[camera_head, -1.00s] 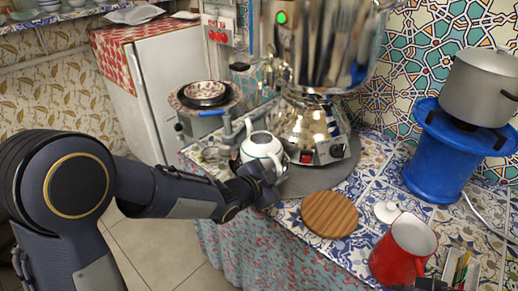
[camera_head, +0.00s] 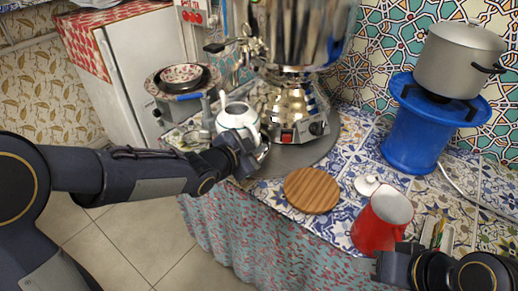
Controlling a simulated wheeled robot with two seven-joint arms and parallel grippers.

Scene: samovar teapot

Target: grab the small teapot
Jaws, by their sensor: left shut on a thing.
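The small white teapot (camera_head: 237,117) has its lid off and its round opening faces up. It is beside the silver samovar (camera_head: 290,100), at the left edge of the round grey mat (camera_head: 318,153). My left gripper (camera_head: 246,150) is at the teapot's near right side, shut on the teapot; its fingers are partly hidden by the wrist. Whether the teapot's base touches the counter is hard to tell. My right gripper (camera_head: 374,264) shows at the bottom right near the red jug, and its finger gap is not clear.
A round wooden board (camera_head: 311,190), a white lid (camera_head: 367,185) and a red jug (camera_head: 381,222) stand on the tiled counter. A blue stand (camera_head: 413,140) holds a grey pot (camera_head: 458,62) at the right. A white fridge (camera_head: 150,60) is behind left.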

